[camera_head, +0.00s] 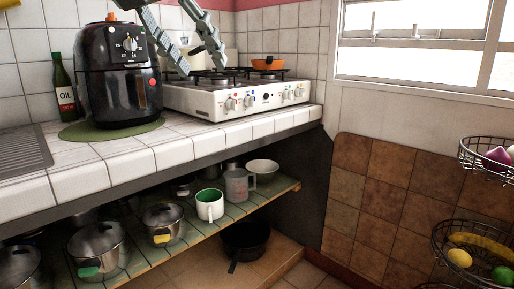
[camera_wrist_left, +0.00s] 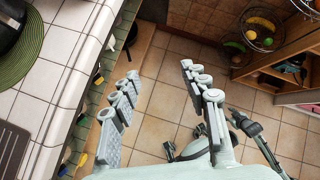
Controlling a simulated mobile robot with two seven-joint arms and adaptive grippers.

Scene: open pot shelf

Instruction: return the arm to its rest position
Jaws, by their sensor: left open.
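My left gripper (camera_head: 204,68) hangs in from the top of the head view, its two grey fingers spread apart and empty. In that view it overlaps the gap between the black air fryer (camera_head: 118,75) and the white stove (camera_head: 235,98). In the left wrist view the open fingers (camera_wrist_left: 160,72) are over the tiled floor, to the right of the white counter edge, with nothing between them. My right gripper does not show in either view.
The white tiled counter (camera_head: 120,145) has a green round mat and an oil bottle (camera_head: 64,88). Below, an open shelf (camera_head: 150,262) holds several pots, a green-and-white mug (camera_head: 209,205) and a measuring cup (camera_head: 238,185). Wire fruit baskets (camera_head: 475,240) hang at the right.

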